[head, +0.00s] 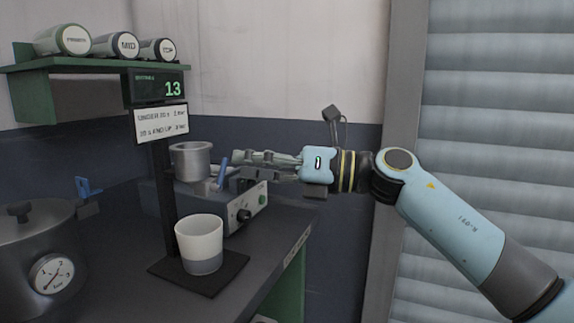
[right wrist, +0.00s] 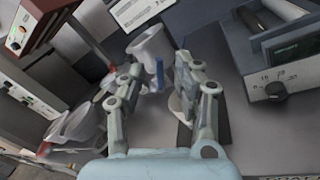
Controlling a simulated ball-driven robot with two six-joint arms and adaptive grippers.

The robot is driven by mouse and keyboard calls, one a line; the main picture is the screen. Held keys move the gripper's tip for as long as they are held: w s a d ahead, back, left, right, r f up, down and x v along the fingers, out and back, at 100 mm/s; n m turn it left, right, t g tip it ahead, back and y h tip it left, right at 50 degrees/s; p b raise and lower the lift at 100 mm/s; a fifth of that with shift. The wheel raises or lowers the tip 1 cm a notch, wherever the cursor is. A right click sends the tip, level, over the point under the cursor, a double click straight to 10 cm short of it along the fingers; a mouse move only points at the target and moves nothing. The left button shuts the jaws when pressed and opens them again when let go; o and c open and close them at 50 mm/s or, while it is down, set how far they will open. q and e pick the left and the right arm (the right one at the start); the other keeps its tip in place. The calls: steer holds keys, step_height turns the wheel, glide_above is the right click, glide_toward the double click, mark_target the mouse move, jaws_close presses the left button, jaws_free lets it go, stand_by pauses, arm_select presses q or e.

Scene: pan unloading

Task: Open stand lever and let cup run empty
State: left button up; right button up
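A grey metal stand cup (head: 190,160) is held on a dark post above the bench. A small blue lever (head: 222,174) stands beside its lower right side; it also shows between my fingers in the right wrist view (right wrist: 159,74). A white beaker with a grey lower band (head: 199,243) stands upright below the cup on a dark plate (head: 235,266). My right gripper (head: 238,166) reaches in from the right, its fingers apart beside the lever and cup. Contact with the lever cannot be told. My left gripper is not in view.
A grey instrument box with a knob (head: 246,215) stands behind the beaker. A display (head: 156,89) reads 13 above a white sign (head: 161,123). A lidded pot with a gauge (head: 30,245) stands at left. Labelled cans (head: 115,45) lie on a green shelf.

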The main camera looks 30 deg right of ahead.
steer(key=v, duration=0.9)
steer(key=shift+s+d+f, duration=0.1)
steer(key=d+f+m+t+h, duration=0.2)
steer(key=d+f+m+h, duration=0.15)
steer(key=f+m, duration=0.55)
steer(key=d+f+m+t+h, duration=0.25)
steer(key=f+m+h, duration=0.2)
steer(key=f, duration=0.85)
steer(key=s+d+f+m+g+h, duration=0.15)
steer(key=s+f+m, duration=0.3)
steer(key=f, duration=0.55)
steer(key=s+d+f+m+g+h, duration=0.1)
steer(key=s+d+f+m+h, duration=0.2)
steer(key=f+m, duration=0.45)
steer(key=s+a+f+m+g+h, duration=0.2)
steer(key=s+f+m+g, duration=0.35)
steer(key=s+f, duration=1.05)
steer(key=s+a+f+m+g, duration=0.2)
steer(key=s+f+m+g, duration=0.1)
steer(key=s, duration=0.8)
steer(key=s+a+f+m+g, duration=0.2)
steer(key=s+f+m+g, duration=0.2)
steer(key=s+f, duration=0.3)
steer(key=s+m, duration=0.1)
steer(key=s, duration=0.3)
steer(key=shift+s+f+m, duration=0.2)
steer(key=shift+m, duration=0.1)
